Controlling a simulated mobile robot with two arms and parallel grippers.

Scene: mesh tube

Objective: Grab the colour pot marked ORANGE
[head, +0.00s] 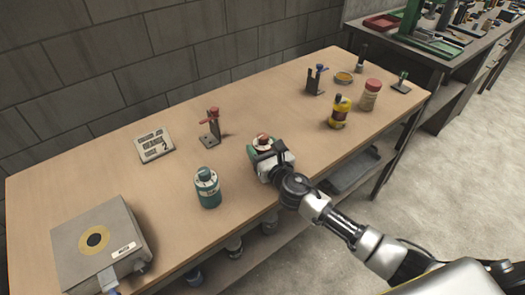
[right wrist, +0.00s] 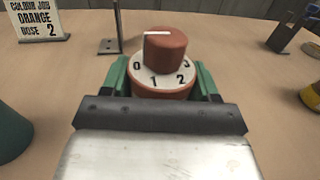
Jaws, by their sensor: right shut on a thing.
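A pot with an orange-red knob and a white dial ring numbered 0 to 3 (head: 262,139) stands upright near the middle of the table; it also shows in the right wrist view (right wrist: 165,88). My right gripper (head: 265,150) is shut on it from the front, with green parts on both sides of the pot in the wrist view. No name mark shows on the pot's visible side, and its lower part is hidden by the gripper. A card (head: 155,146) at the back left reads "COLOUR JOB ORANGE DOSE 2" (right wrist: 38,18). My left gripper is not in view.
A grey box (head: 125,222) with a yellow ring sits at the front left.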

